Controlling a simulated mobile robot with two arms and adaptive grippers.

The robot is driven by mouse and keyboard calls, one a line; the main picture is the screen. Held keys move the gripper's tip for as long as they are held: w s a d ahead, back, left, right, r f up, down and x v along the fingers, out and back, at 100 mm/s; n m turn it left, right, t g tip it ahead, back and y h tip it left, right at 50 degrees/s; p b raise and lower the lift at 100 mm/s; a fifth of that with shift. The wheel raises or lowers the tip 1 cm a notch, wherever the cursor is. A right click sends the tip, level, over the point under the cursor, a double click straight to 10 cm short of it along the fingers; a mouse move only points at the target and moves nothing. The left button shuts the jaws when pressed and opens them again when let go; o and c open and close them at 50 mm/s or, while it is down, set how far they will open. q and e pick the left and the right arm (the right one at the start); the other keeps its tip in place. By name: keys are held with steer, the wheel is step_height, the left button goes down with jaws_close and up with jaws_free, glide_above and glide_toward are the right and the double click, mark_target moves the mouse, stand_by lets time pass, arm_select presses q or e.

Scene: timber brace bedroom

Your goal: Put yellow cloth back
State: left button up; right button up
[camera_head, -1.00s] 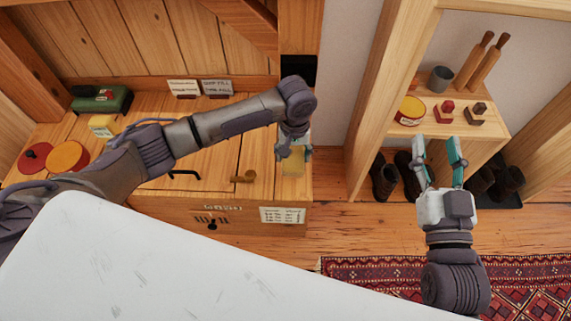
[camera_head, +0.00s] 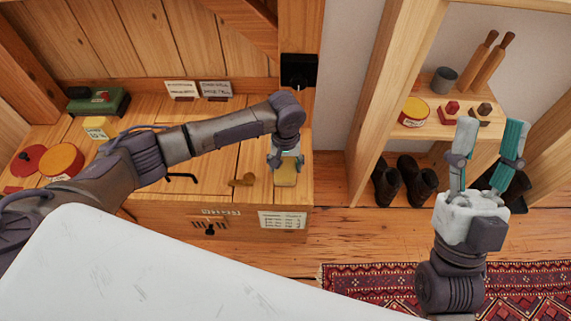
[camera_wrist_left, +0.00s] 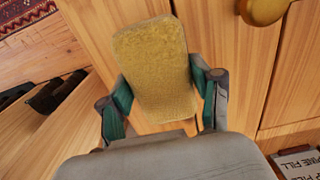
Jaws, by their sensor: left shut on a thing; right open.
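The yellow cloth (camera_wrist_left: 158,65) is a fuzzy, rounded rectangular pad held between the fingers of my left gripper (camera_wrist_left: 160,100) in the left wrist view. In the head view the cloth (camera_head: 286,173) shows below my left gripper (camera_head: 286,160), over the right end of the wooden cabinet top (camera_head: 225,165). I cannot tell whether the cloth touches the cabinet top. My right gripper (camera_head: 487,165) is open and empty, in front of the shelf unit on the right.
A brass latch (camera_head: 243,180) and a dark handle (camera_head: 182,177) are on the cabinet top. Two cards (camera_head: 198,90), a green box (camera_head: 98,102) and round tins (camera_head: 62,160) stand further back and left. The shelf (camera_head: 440,125) holds several small items; boots (camera_head: 402,180) stand below.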

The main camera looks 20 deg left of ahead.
arm_select(q)
steer(key=shift+f, duration=0.1)
steer(key=o, duration=1)
